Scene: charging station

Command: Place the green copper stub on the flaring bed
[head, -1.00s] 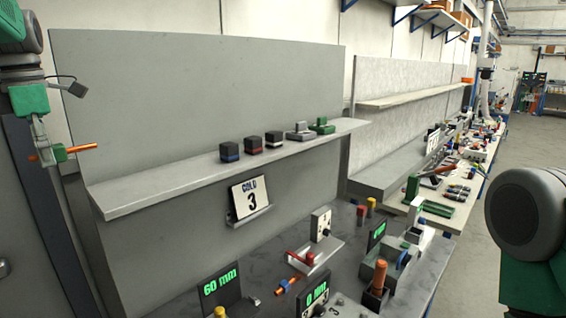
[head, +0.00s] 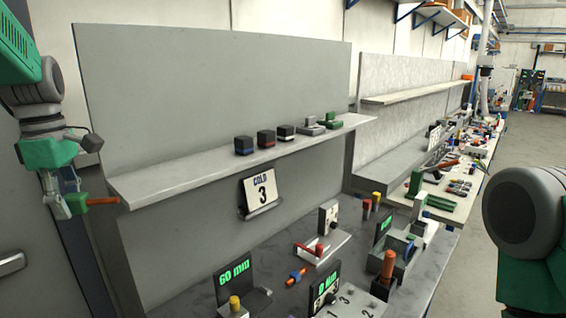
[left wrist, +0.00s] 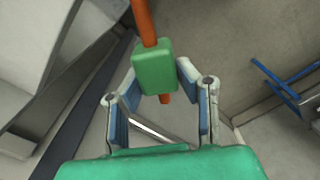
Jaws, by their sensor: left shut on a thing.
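My left gripper (head: 68,205) is at the left edge of the head view, left of the shelf's near end. It is shut on the green copper stub, a copper rod with a green block around it. The rod (head: 103,201) points right. In the left wrist view the green block (left wrist: 154,66) sits between the fingers (left wrist: 158,85), and the rod sticks out at both ends. Which fixture on the dark bench (head: 190,300) is the flaring bed, I cannot tell for sure. My right gripper is out of view; only part of my right arm shows.
The shelf (head: 150,186) holds several small blocks. Below it stand a "COLD 3" sign (head: 261,190), a "60 mm" display (head: 234,274), a blue-banded copper stub (head: 297,276) and an upright copper rod (head: 388,265). Free air lies before the grey panel.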

